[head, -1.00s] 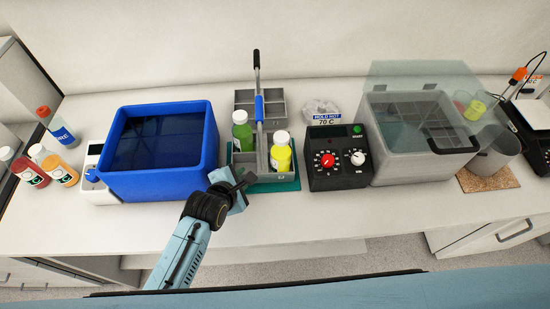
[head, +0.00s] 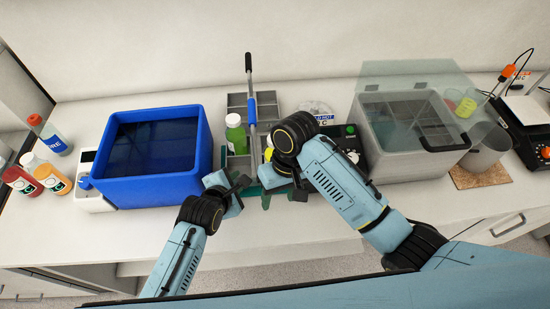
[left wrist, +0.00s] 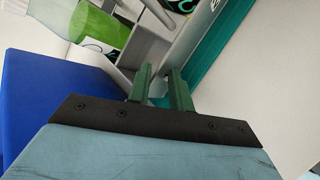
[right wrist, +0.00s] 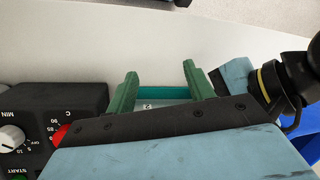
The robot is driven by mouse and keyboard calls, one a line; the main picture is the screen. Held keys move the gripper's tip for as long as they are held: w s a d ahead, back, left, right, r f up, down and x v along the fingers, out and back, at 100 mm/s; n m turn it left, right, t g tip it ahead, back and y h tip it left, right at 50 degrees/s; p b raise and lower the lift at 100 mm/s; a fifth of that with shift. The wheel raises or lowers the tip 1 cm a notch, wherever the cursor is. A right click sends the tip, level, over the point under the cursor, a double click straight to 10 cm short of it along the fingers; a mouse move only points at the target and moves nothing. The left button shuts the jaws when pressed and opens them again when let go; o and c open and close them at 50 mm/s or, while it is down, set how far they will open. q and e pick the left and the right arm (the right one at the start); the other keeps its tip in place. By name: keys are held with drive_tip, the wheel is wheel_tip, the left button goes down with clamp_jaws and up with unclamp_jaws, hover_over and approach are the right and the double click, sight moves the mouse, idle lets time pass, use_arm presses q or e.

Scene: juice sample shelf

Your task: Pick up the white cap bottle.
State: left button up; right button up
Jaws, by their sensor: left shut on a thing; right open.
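The yellow bottle with a white cap stands in the grey divided carrier (head: 238,101); my right arm hides most of it, leaving a yellow sliver (head: 268,154) in the head view. A green bottle (head: 235,136) stands in the carrier beside the upright handle (head: 250,100). My left gripper (head: 243,184) is shut at the carrier's front left, on what looks like its grey wall; its fingers (left wrist: 160,85) flank that wall in the left wrist view.
A blue tub (head: 150,190) stands left of the carrier. A black control box (head: 372,168) and a grey lidded bath (head: 405,170) are on the right. Orange (head: 55,180) and red (head: 20,181) bottles stand far left. The bench front (head: 255,228) is clear.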

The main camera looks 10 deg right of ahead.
drive_tip(key=w+r+m+t+h, duration=0.1)
drive_tip(key=w+r+t, duration=0.1)
drive_tip(key=w+r, duration=0.5)
drive_tip(key=w+r+m+t, duration=0.1)
drive_tip(key=w+r+t, duration=0.15)
drive_tip(key=r, duration=0.75)
drive_tip(key=shift+t, duration=0.25)
drive_tip(key=x, duration=0.5)
drive_tip(key=shift+d+f, duration=0.35)
drive_tip(key=shift+x, duration=2.65)
drive_tip(key=shift+d, duration=0.2)
clamp_jaws()
